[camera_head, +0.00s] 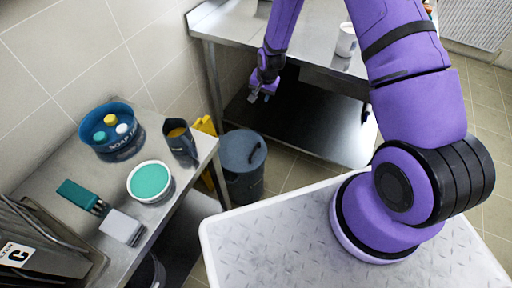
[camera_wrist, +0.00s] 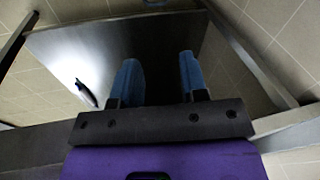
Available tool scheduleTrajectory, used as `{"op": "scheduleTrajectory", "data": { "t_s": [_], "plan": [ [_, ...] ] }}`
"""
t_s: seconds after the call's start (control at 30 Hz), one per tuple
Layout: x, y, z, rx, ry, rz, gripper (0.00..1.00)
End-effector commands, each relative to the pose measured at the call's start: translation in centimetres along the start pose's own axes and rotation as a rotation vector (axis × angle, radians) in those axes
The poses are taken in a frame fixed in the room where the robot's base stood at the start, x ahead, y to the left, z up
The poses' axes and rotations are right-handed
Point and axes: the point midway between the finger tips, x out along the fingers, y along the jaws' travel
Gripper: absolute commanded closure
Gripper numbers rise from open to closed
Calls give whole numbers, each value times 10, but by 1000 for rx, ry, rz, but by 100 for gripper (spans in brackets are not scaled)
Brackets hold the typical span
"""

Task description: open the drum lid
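The drum (camera_head: 244,185) is a dark grey-blue bin standing on the floor between the two steel tables. Its lid (camera_head: 238,148) is round and lies on top, looking closed, with a dark handle (camera_head: 258,155) on its right side. My gripper (camera_head: 262,94) is above and slightly right of the drum, apart from the lid, near the right table's lower shelf. In the wrist view my gripper (camera_wrist: 158,72) shows two blue fingers spread apart with nothing between them. I cannot make out the drum's lid in the wrist view.
The left steel table (camera_head: 95,185) holds a blue soap tub (camera_head: 118,150), a teal-topped bowl (camera_head: 150,182), a dark jug (camera_head: 180,145) and a brush (camera_head: 82,196). A yellow object (camera_head: 206,126) stands beside the drum. The right table's lower shelf (camera_head: 310,125) lies close to my gripper.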

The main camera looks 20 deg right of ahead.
Motion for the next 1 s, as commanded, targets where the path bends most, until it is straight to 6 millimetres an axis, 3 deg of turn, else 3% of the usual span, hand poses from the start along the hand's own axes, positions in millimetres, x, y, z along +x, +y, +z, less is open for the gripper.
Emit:
{"op": "scheduleTrajectory", "data": {
  "t_s": [0.03,0.2,0.4,0.5,0.77,1.0],
  "plan": [
    [23,6,8,19,-14,4,60],
    [90,23,32,89,-40,7,60],
    [148,41,60,157,-59,8,60],
    [163,47,69,176,-65,9,60],
    [182,50,74,188,-66,9,60],
    [220,51,77,186,-66,10,60]
  ]
}}
